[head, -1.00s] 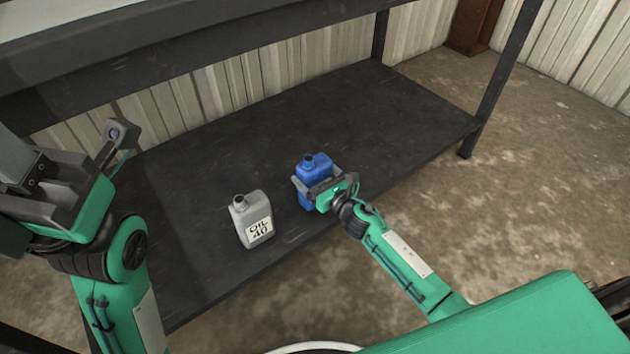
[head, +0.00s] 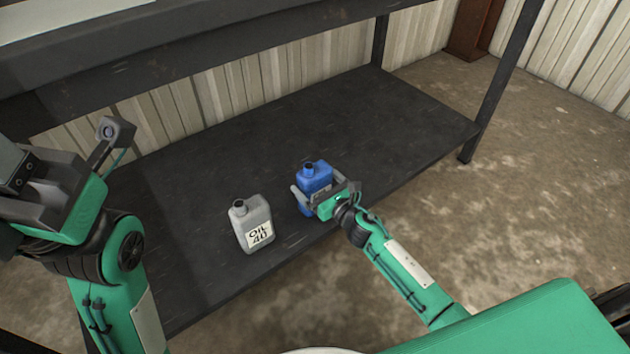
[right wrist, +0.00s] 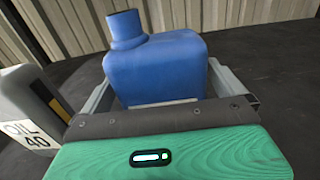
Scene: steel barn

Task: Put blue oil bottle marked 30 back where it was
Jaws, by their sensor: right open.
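The blue oil bottle (head: 315,174) stands upright on the dark lower shelf (head: 390,130), near its front edge. Its label is hidden, so I cannot read its number. My right gripper (head: 322,188) is open around the bottle's body, one finger on each side. In the right wrist view the blue bottle (right wrist: 160,65) stands between the fingers, with a gap showing at the right finger. My left gripper (head: 112,140) is raised at the left edge of the head view, away from the bottles; its jaws do not show clearly.
A grey bottle labelled OIL 40 (head: 252,222) stands on the shelf just left of the blue one. The upper shelf (head: 200,45) overhangs the back. A dark post (head: 495,85) stands at the right end. The shelf is clear behind and right of the bottles.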

